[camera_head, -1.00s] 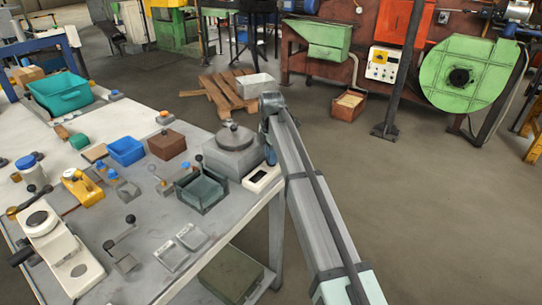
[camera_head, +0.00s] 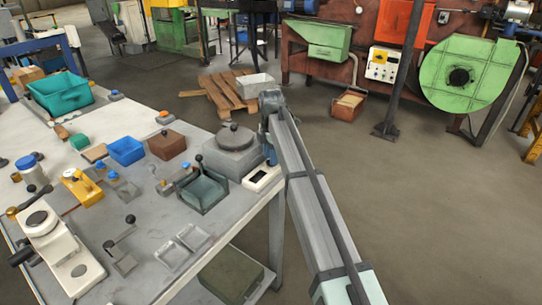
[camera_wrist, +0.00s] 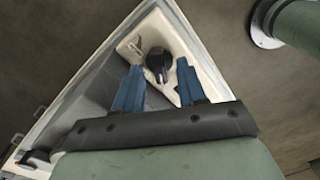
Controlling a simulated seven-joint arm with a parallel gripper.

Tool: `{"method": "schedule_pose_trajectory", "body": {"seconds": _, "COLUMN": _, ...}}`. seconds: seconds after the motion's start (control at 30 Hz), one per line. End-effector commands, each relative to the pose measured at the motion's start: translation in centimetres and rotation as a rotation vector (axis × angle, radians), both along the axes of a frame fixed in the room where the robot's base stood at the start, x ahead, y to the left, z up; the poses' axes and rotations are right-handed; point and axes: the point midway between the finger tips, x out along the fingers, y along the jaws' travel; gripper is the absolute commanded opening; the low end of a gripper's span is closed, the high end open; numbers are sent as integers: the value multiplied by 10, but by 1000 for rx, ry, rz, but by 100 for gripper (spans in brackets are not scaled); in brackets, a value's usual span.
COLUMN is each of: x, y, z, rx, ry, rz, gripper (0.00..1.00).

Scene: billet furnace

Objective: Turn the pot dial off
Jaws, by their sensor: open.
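The pot (camera_head: 236,155) is a grey block with a round dark-knobbed lid, at the right edge of the workbench in the head view. In the wrist view a black dial (camera_wrist: 158,61) with a pale pointer mark stands on a cream panel (camera_wrist: 186,40). My gripper (camera_wrist: 160,72) is open, with one blue finger on each side of the dial's near part. I cannot tell whether the fingers touch it. In the head view one blue finger (camera_head: 270,155) shows beside the pot's right side; the dial is hidden there.
A glass-sided dark tray (camera_head: 202,191), a brown box (camera_head: 166,145) and a blue bin (camera_head: 126,151) stand to the left. Floor right of the bench is open.

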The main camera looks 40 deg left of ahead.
Motion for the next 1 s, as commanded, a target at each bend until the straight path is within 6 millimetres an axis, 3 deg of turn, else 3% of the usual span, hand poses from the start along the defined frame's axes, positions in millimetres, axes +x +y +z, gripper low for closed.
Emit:
{"method": "schedule_pose_trajectory", "body": {"seconds": 0.6, "x": 1, "y": 1, "z": 107, "rx": 1, "ry": -2, "rz": 0, "gripper": 40}}
{"method": "schedule_pose_trajectory", "body": {"seconds": 0.8, "x": 1, "y": 1, "z": 127, "rx": 1, "ry": 0, "rz": 0, "gripper": 40}}
{"method": "schedule_pose_trajectory", "body": {"seconds": 1.0, "x": 0, "y": 0, "z": 133, "rx": 0, "ry": 0, "rz": 0, "gripper": 40}}
